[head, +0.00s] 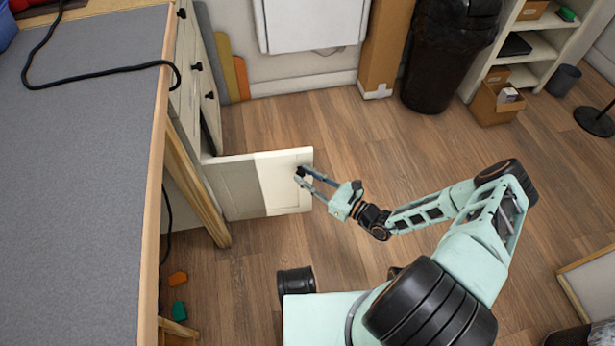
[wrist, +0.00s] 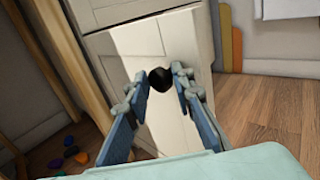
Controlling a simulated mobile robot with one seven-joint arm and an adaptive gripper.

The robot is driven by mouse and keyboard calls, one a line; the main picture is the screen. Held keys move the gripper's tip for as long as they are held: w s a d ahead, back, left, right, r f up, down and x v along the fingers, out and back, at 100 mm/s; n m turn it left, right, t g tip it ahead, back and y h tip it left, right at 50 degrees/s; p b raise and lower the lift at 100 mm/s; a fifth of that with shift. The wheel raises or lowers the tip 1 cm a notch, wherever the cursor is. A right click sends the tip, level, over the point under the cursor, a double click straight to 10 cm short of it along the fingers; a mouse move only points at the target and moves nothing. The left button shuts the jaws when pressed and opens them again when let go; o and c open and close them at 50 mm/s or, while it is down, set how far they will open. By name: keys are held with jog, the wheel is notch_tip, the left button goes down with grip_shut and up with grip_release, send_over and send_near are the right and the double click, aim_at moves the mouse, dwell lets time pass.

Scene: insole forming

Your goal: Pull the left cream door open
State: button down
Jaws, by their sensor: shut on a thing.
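The cream door (head: 285,184) stands swung out from the cabinet under the bench, over the wood floor, in the head view. Its panel (wrist: 182,56) fills the middle of the wrist view. A dark round knob (wrist: 160,79) sits near the door's free edge. My gripper (head: 302,176) reaches it from the right in the head view. Its two blue fingers (wrist: 160,84) are on either side of the knob and shut on it. The finger contact is partly hidden in the head view by their small size.
A grey-topped bench (head: 80,180) with a wooden edge fills the left. A black bin (head: 440,55) and a cardboard box (head: 386,45) stand at the back. Orange and green pieces (head: 179,307) lie on the floor near the bench.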

jog(key=shift+s+a+g+y, duration=0.2)
jog(key=shift+s+a, duration=0.15)
jog(key=shift+a, duration=0.25)
jog(key=shift+s+a+g+y, duration=0.1)
jog(key=shift+s+a+g, duration=0.1)
jog(key=shift+s+a, duration=0.25)
jog(key=c, duration=1.7)
grip_release()
jog(key=shift+w+a, duration=0.1)
jog(key=shift+a, duration=0.1)
jog(key=shift+d, duration=0.1)
jog(key=v, duration=0.7)
jog(key=shift+d, duration=0.5)
jog(key=shift+w, duration=0.1)
